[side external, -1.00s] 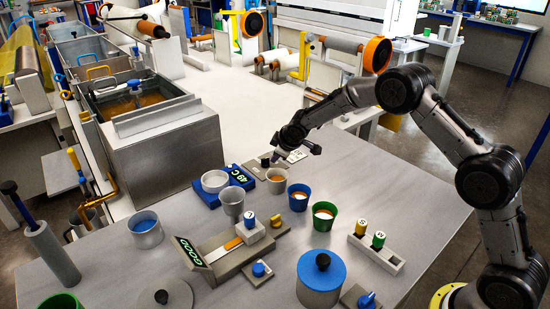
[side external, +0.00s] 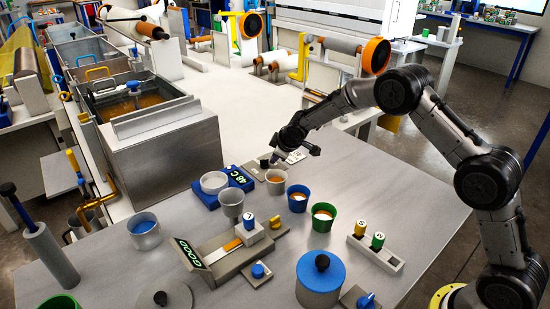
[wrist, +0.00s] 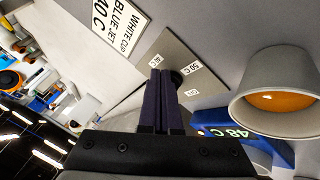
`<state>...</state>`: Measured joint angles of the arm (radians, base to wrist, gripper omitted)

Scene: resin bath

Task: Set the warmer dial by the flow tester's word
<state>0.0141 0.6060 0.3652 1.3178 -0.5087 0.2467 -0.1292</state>
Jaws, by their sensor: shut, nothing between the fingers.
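The warmer (side external: 207,198) is a blue base with a pale round top; its display (side external: 239,178) reads 48 C, also in the wrist view (wrist: 222,132). The flow tester (side external: 235,263) is a grey bench unit whose display (side external: 189,253) reads GOOD. A dark dial (wrist: 176,78) sits on a grey plate (wrist: 205,52) with small labels, one reading 50 C. My gripper (side external: 276,158) is shut and empty at this plate. In the wrist view its dark fingers (wrist: 161,80) overlap the dial's left side and partly hide it; I cannot tell whether they touch.
A card (wrist: 118,22) reads WHITE CUP, BLUE JET, 40 C. A white cup (side external: 276,181) of orange liquid stands close to my gripper, with blue (side external: 298,198) and green (side external: 322,217) cups nearby. A jet rack (side external: 375,256) stands at right.

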